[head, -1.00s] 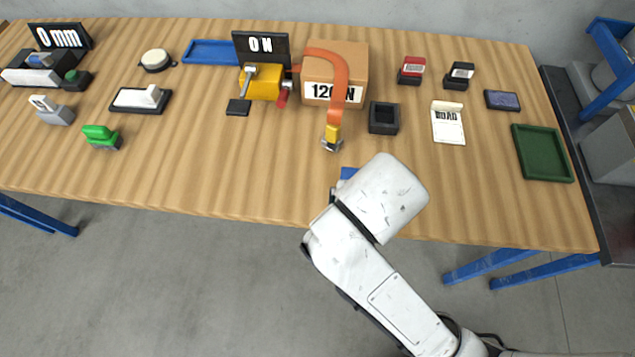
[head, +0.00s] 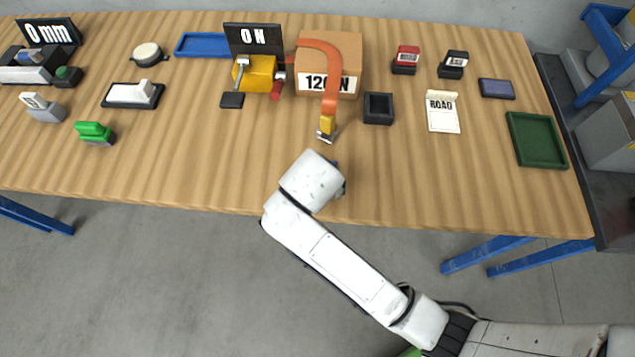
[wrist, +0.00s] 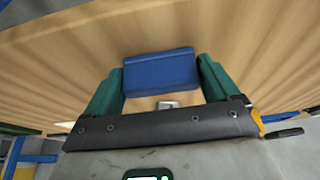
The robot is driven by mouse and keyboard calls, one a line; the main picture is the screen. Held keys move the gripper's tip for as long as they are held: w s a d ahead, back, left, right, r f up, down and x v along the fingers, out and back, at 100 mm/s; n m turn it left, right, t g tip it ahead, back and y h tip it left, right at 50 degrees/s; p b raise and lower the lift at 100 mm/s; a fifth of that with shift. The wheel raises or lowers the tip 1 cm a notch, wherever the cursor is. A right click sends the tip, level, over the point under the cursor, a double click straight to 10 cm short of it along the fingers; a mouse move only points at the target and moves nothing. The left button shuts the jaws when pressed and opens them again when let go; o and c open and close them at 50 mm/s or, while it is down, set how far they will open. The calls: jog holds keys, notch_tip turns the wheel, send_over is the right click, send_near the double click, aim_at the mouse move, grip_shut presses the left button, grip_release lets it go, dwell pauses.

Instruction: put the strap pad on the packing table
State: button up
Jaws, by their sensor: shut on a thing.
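A blue block-shaped pad (wrist: 160,73), which I take to be the strap pad, sits between the two green fingers of my gripper (wrist: 162,78) in the wrist view. The fingers are shut on its two sides. In the head view, my white arm hides the pad and nearly all of the gripper near the table's front edge. The packing table (head: 430,185) has a wooden top, and its wood also fills the wrist view behind the pad (wrist: 270,50). I cannot tell how far the pad is above the wood.
An orange strap (head: 331,75) with a yellow-and-metal end (head: 327,128) hangs over a cardboard box (head: 350,50). A black open holder (head: 378,108), a road card (head: 442,112) and a green tray (head: 537,140) stand to the right. The front middle and right of the table are clear.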

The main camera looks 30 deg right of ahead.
jog(key=shift+f, duration=0.2)
jog(key=o, duration=0.8)
jog(key=v, duration=1.2)
jog(key=shift+r+p, duration=0.2)
jog(key=shift+p, duration=0.2)
